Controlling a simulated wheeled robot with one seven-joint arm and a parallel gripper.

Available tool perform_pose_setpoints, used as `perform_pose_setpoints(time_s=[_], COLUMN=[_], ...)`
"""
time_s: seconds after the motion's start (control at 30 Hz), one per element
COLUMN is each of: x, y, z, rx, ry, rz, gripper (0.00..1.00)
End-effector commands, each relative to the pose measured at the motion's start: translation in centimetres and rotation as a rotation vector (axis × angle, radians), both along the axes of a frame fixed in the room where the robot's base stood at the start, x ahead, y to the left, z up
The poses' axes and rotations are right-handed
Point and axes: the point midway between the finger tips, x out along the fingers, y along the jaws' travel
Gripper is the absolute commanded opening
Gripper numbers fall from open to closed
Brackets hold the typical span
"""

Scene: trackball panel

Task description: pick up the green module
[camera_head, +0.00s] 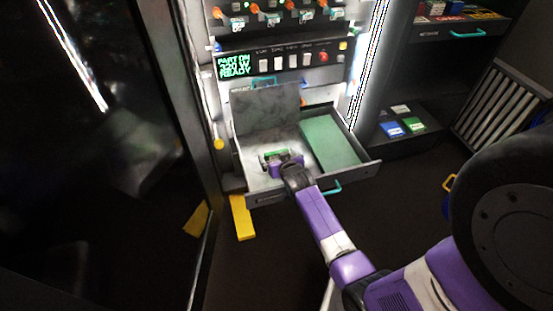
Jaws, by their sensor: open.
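A small green module (275,152) lies in the left part of an open grey drawer (262,200). My gripper (277,160) reaches down into the drawer at the module. Its purple body and wrist cover the module's near side. The jaws are open; they are too small in the picture to tell whether they are around the module or just above it. My purple and white arm comes in from the lower right, over the drawer's front edge.
A flat green panel (330,142) fills the drawer's right part. A grey plate (266,110) stands upright at the drawer's back left. Above is a control panel with a green display (234,65). A dark cabinet stands left, shelves (402,125) right.

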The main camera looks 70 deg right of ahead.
Motion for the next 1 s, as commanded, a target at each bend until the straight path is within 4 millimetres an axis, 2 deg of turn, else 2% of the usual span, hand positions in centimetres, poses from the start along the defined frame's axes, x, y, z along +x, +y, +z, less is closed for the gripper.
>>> perform_pose_setpoints(time_s=[0.2, 0.27, 0.5, 0.53, 0.8, 1.0], x=[0.1, 0.1, 0.0, 0.1, 0.1, 0.1], y=[-0.1, -0.1, 0.0, -0.1, -0.1, -0.1], z=[0.0, 0.0, 0.0, 0.0, 0.2, 1.7], rx=[0.0, 0.0, 0.0, -0.001, -0.001, -0.002], ry=[0.0, 0.0, 0.0, -0.001, -0.001, -0.001], rz=[0.0, 0.0, 0.0, 0.0, 0.0, 0.0], gripper=[1.0, 0.9, 0.43, 0.4, 0.4, 0.4])
